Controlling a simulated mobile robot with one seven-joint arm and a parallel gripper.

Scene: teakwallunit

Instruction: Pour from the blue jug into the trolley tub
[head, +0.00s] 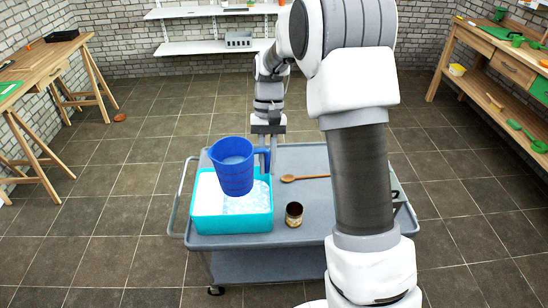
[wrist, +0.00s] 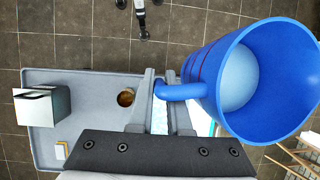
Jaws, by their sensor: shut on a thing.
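The blue jug (head: 235,174) is held in the air above the trolley tub (head: 207,222), with its handle toward the right in the head view. It looks close to upright, perhaps slightly tilted. The wrist view shows into the jug's (wrist: 281,122) wide mouth, where a pale blue surface is visible. My gripper (head: 265,150) is shut on the jug's handle; its fingers (wrist: 162,105) straddle the handle in the wrist view. The tub is teal and open, with a white and pale blue inside. The jug hides part of it. No stream shows.
The grey trolley (head: 262,243) carries the tub at its left. A small open can (head: 294,214) stands right of the tub, and a wooden spoon (head: 305,178) lies behind it. In the wrist view a grey box-like thing (wrist: 45,106) is at the trolley's left.

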